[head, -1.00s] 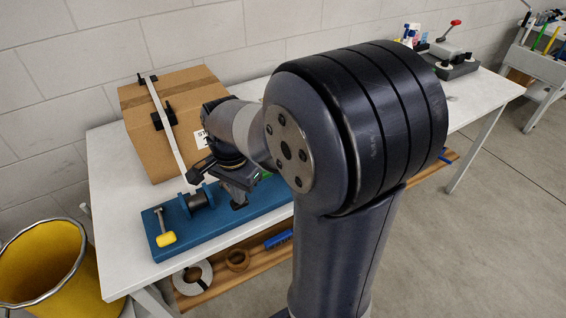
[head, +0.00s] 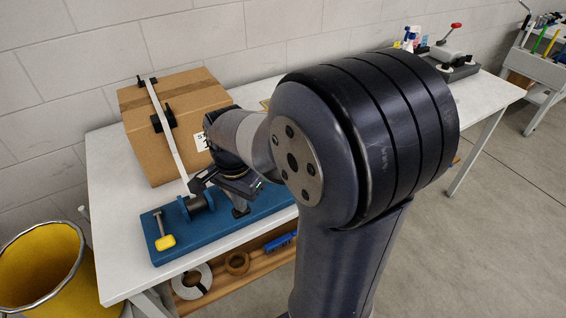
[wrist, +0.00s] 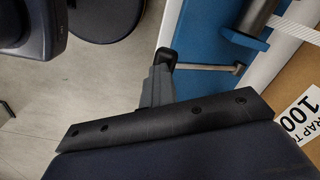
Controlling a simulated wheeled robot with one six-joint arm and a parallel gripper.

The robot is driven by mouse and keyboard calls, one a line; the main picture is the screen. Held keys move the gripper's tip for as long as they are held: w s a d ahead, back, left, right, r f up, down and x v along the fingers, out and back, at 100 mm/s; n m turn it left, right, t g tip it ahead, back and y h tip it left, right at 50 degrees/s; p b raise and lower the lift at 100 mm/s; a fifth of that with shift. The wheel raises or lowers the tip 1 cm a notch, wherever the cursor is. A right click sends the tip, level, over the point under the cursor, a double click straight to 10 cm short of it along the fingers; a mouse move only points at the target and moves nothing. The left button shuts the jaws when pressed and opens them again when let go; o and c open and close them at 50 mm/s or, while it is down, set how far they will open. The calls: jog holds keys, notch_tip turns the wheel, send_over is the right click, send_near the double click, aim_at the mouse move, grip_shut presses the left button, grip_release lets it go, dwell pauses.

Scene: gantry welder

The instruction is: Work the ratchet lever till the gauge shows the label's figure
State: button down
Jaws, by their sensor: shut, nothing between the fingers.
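A blue base (head: 178,247) lies along the table's front edge. It carries a dark drum (head: 197,203), which a pale strap (head: 168,130) meets from the carton. A steel lever with a yellow grip (head: 165,242) stands at the base's left end. My gripper (head: 240,209) is shut and empty, low over the base right of the drum. In the wrist view its fingertips (wrist: 166,58) are close to a thin steel rod (wrist: 212,67); I cannot tell whether they touch. The carton's white label (wrist: 298,118) reads 100, partly cut off. I cannot make out a gauge.
The strapped carton (head: 185,160) stands behind the base. A yellow bin (head: 40,265) is at the left of the table (head: 115,225). Rings and a blue item lie on the shelf below. A grey device with a red-knobbed lever (head: 452,55) is at the far right.

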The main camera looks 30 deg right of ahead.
jog(key=r+p, duration=0.2)
jog(key=shift+w+r, duration=0.35)
jog(key=shift+r, duration=0.05)
notch_tip(320, 180, up, 7)
jog(key=p, duration=0.6)
jog(key=shift+s, duration=0.2)
jog(key=shift+f, duration=0.25)
dwell(0.7)
notch_tip(320, 180, down, 10)
jog(key=b, duration=0.9)
jog(key=shift+f, duration=0.1)
